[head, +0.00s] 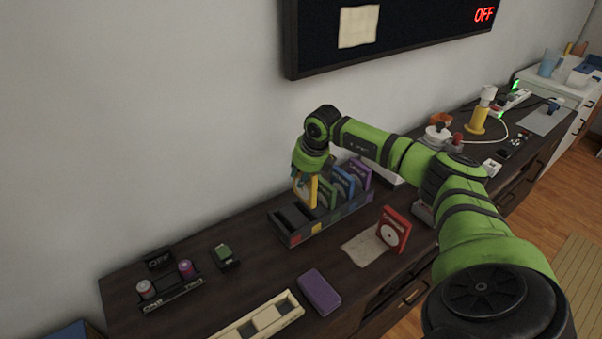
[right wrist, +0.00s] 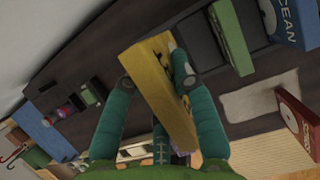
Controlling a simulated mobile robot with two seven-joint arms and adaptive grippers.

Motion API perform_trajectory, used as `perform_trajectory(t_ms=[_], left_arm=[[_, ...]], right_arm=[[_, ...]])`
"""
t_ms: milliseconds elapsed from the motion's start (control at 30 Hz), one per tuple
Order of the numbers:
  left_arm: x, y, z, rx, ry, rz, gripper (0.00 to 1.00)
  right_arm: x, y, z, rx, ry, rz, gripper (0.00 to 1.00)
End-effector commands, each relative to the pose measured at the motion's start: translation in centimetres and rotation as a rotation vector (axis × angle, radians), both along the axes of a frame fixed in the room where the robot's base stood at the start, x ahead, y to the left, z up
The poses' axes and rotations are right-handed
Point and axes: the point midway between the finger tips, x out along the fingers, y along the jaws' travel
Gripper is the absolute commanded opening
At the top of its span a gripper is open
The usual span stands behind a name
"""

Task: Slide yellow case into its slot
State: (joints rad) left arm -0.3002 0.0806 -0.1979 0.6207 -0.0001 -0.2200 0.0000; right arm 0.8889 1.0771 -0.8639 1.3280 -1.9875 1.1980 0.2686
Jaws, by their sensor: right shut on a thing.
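The yellow case (head: 311,193) is in my right gripper (head: 305,178), with its lower end at the case rack (head: 292,240). Green, blue and purple cases stand to the right of the yellow one. My left gripper is out of view.
A red case (head: 394,229) stands on a pale mat (head: 364,249) in front of the rack. A purple box (head: 320,292) and a cream tray (head: 262,318) lie nearer the front. A battery holder (head: 172,290) and a small green item (head: 224,254) are at left. The wall is close behind.

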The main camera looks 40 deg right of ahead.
Motion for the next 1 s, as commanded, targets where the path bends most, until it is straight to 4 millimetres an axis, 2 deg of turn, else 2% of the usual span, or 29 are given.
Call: perform_trajectory(t_ms=[100, 333, 1000], left_arm=[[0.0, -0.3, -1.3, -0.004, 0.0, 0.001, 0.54], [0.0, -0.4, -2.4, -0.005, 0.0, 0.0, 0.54], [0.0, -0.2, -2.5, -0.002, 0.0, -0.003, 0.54]], right_arm=[[0.0, 0.0, -1.6, 0.0, -0.001, 0.0, 0.0], [0.0, 0.0, -3.2, 0.0, 0.0, 0.0, 0.0], [0.0, 0.0, -3.3, 0.0, -0.001, 0.0, 0.0]])
